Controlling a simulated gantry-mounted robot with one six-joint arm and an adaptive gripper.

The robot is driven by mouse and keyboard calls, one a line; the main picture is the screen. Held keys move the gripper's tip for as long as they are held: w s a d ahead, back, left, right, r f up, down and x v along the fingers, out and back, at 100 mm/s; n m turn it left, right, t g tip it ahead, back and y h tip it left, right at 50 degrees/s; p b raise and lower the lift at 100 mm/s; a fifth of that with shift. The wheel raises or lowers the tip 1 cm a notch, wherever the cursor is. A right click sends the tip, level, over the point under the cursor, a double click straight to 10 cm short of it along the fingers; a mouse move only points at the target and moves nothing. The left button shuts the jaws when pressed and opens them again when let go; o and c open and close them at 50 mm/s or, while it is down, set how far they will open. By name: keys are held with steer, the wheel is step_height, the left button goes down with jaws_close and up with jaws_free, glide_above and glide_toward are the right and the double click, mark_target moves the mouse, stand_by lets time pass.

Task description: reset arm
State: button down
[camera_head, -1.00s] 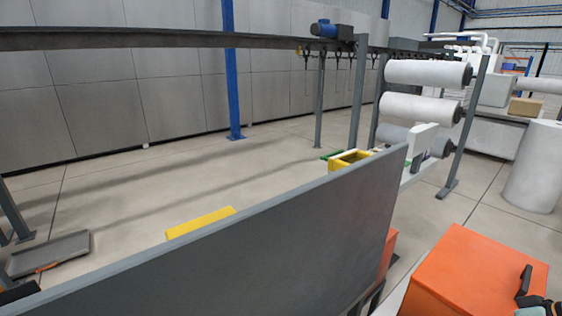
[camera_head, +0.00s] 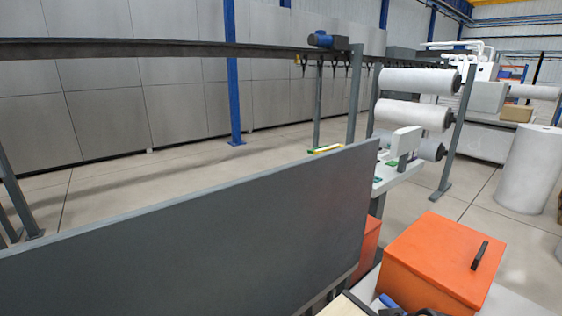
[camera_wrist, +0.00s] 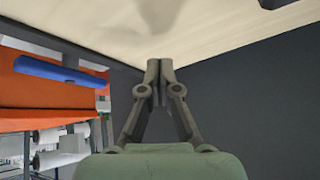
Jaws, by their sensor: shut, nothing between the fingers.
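My gripper (camera_wrist: 159,70) shows in the wrist view with its two fingers together and nothing between them. A pale, beige surface lies just beyond the fingertips across the top of that view, and a dark grey panel (camera_wrist: 250,110) stands to the right of the fingers. In the head view, my gripper cannot be made out. An orange box (camera_head: 440,255) with a black handle stands at the lower right of the head view.
The grey panel (camera_head: 200,225) crosses the head view's foreground. Behind it, an overhead rail with hooks (camera_head: 170,49) runs across. White rolls (camera_head: 420,82) hang on a rack at the right. A large white roll (camera_head: 528,170) stands on the floor.

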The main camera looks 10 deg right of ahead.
steer(key=shift+t+h, duration=0.3)
steer(key=shift+t, duration=0.1)
steer(key=a, duration=0.8)
steer(key=shift+w+f, duration=0.1)
steer(key=shift+f, duration=0.25)
steer(key=s+a, duration=0.1)
steer(key=a, duration=0.2)
steer(key=s+a+r+t, duration=0.1)
steer(key=a, duration=0.3)
steer(key=s+a+t, duration=0.1)
steer(key=a, duration=0.2)
steer(key=shift+s+a+r+n+h, duration=0.25)
steer(key=shift+a+r+n+h, duration=0.05)
steer(key=shift+r, duration=0.05)
steer(key=s+a+r+t+p, duration=0.2)
steer(key=s+a+r+t, duration=0.1)
steer(key=s+a+r, duration=0.6)
step_height(320, 180, up, 28)
steer(key=p, duration=3)
steer(key=shift+r, duration=0.25)
steer(key=shift+s, duration=0.1)
